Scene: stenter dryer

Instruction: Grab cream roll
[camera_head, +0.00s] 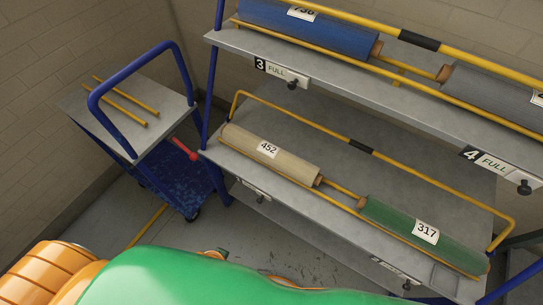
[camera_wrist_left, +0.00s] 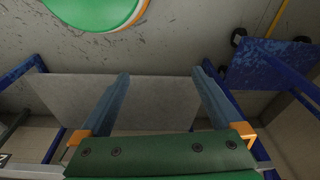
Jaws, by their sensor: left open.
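The cream roll (camera_head: 270,152), with a white label reading 452, lies on the left part of the lower grey shelf (camera_head: 400,160) in the head view. A brown core end shows at its right. My left gripper (camera_wrist_left: 160,74) shows in the left wrist view, with its two blue-grey fingers apart and nothing between them. A plain grey panel lies behind the fingers. I cannot see the cream roll in that view. The left gripper's fingers do not show in the head view, so its distance from the roll cannot be told. My right gripper is not in view.
A green roll (camera_head: 420,233) labelled 317 lies right of the cream one. A yellow rail (camera_head: 310,121) runs above them. A blue roll (camera_head: 310,27) and a grey roll (camera_head: 490,88) lie on the upper shelf. A blue-handled cart (camera_head: 160,85) stands left.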

